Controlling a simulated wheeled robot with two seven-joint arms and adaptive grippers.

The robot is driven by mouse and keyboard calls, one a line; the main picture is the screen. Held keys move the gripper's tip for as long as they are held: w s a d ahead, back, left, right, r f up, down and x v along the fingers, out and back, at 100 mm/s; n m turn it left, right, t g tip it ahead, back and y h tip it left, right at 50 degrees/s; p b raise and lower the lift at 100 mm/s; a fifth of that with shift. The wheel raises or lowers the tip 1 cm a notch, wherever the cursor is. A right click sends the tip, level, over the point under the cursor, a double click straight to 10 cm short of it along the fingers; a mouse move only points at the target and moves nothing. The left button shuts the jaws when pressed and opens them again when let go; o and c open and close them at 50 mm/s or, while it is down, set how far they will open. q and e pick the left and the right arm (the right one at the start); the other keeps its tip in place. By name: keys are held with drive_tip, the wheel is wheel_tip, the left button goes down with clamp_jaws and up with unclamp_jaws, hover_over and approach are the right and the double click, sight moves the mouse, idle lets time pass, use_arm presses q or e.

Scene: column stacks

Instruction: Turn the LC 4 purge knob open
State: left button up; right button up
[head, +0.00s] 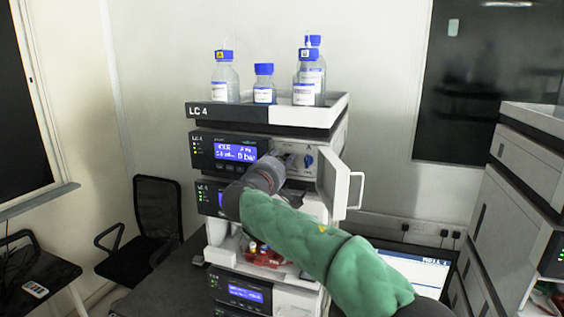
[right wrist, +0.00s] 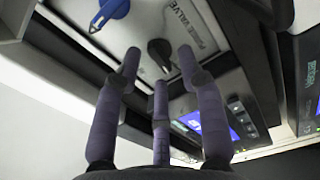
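The LC 4 stack (head: 228,115) stands in the middle of the head view. Its upper module has a lit blue display (head: 236,152) and an open front bay. In the right wrist view a black knob (right wrist: 160,50) sits on a pale panel with a partly covered label reading "VALVE". A blue pointer knob (right wrist: 108,12) is beside it; it also shows in the head view (head: 308,161). My right gripper (head: 284,166) is open at the bay, its fingers (right wrist: 159,64) spread around the black knob in the picture. Contact cannot be told. My left gripper is out of view.
The white bay door (head: 334,184) stands open to the right, close beside my right arm. Several blue-capped bottles (head: 264,86) stand in the top tray (head: 336,108). A laptop (head: 418,270) is at lower right, and another stack (head: 525,160) is at the right edge.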

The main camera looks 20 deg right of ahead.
drive_tip(key=v, duration=1.1)
drive_tip(key=shift+a, duration=0.1)
